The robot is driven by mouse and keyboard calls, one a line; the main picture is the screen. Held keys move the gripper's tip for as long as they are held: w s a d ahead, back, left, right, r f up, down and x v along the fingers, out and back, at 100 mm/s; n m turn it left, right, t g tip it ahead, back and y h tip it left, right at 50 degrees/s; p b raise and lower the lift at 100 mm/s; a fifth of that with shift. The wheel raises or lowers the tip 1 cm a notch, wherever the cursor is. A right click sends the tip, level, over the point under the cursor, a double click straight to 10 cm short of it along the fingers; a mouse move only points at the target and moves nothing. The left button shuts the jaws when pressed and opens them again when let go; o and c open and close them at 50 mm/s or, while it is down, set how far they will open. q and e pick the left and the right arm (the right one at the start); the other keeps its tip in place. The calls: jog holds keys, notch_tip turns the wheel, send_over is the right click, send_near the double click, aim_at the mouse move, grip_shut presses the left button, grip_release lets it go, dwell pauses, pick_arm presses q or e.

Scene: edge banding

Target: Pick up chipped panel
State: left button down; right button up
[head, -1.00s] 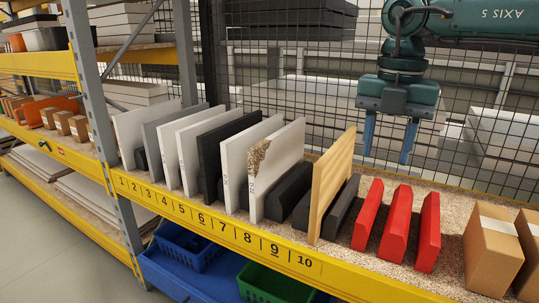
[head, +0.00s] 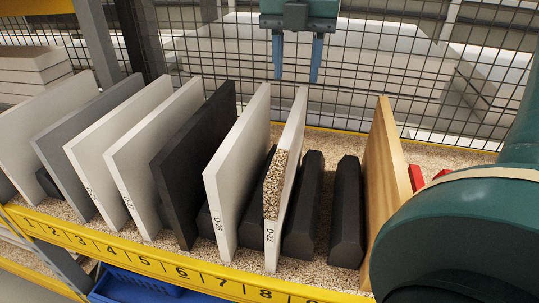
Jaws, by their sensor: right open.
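The chipped panel (head: 291,180) is white and stands upright in the row on the shelf. Bare chipboard shows along the damaged part of its front edge, above the label D-22. My right gripper (head: 297,60) is open and empty, with its two blue fingers pointing down. In the picture it appears just above the chipped panel's top edge, apart from it. My left gripper is out of view.
White panel D-26 (head: 240,165) and a black panel (head: 200,170) stand to the left. Dark wedge blocks (head: 305,205) and a wooden panel (head: 385,170) stand to the right. Wire mesh (head: 400,75) closes the back. My arm covers the lower right.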

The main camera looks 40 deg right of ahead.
aim_at(291, 123)
notch_tip(291, 123, down, 7)
jog(key=shift+s+r, duration=0.1)
jog(key=shift+s, duration=0.05)
jog(key=shift+w+f, duration=0.2)
jog(key=shift+f, duration=1.35)
jog(key=shift+w+f, duration=0.15)
jog(key=shift+f, duration=1.4)
grip_shut()
jog(key=shift+r, duration=0.15)
